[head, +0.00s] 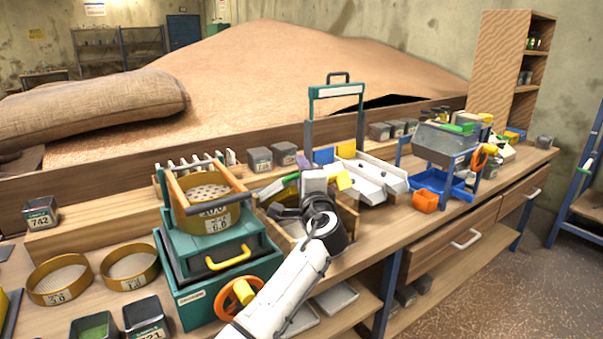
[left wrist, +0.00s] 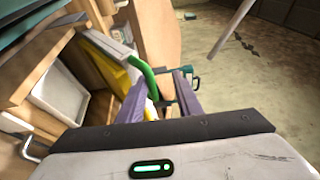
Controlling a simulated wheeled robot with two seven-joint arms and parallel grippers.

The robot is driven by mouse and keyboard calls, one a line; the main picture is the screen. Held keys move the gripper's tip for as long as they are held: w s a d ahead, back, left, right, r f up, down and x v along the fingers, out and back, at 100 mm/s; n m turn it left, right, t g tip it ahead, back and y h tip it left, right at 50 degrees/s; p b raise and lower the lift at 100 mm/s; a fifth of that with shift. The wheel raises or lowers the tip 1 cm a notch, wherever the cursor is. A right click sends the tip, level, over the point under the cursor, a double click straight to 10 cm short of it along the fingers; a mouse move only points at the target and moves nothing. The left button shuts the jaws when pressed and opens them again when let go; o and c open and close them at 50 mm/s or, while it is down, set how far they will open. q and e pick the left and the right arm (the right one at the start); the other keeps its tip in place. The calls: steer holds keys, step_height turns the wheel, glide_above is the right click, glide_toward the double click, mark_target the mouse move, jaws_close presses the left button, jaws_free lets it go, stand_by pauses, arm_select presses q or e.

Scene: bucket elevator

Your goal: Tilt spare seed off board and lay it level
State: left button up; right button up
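My left gripper (left wrist: 160,82) shows two purple fingers standing apart in the left wrist view. A curved green bar (left wrist: 141,68) runs beside the left finger, and yellow and white pieces show behind it. In the head view my left gripper (head: 313,187) is over the bench, in front of a wooden tray (head: 347,217). A green and yellow piece (head: 284,183) shows just left of it, partly hidden. I cannot tell which piece is the board, and no loose seed on one can be made out. My right gripper is not in view.
A teal sieve box (head: 195,291) carrying a round sieve (head: 212,224) stands to the left. White chutes (head: 372,180) and a blue-framed stand (head: 443,150) with a blue tray (head: 440,184) are to the right. A large grain heap (head: 290,75) lies behind the bench.

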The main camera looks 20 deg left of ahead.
arm_select(q)
steer(key=shift+d+r, duration=0.1)
steer(key=shift+d, duration=0.05)
steer(key=b+v, duration=0.1)
steer(key=v, duration=0.9)
steer(key=shift+s, duration=0.15)
steer(key=s+d+f+n+g+h, duration=0.15)
steer(key=s+f+h, duration=0.3)
steer(key=f, duration=0.95)
steer(key=s+d+f+g+h, duration=0.1)
steer(key=s+d+f+h, duration=0.3)
steer(key=f, duration=0.9)
steer(key=s+f+n+g+h, duration=0.1)
steer(key=s+f+n, duration=0.1)
steer(key=s+f, duration=0.3)
steer(key=s+d+f+n+g+h, duration=0.1)
steer(key=s+f, duration=0.4)
steer(key=s, duration=0.8)
steer(key=s+d+f+n+g+h, duration=0.1)
steer(key=s+f+n, duration=0.3)
steer(key=s, duration=0.6)
steer(key=shift+d+f+n+g+h, duration=0.25)
steer(key=shift+f+n+g+h, duration=0.15)
steer(key=shift+f+h, duration=0.45)
steer(key=shift+f, duration=0.15)
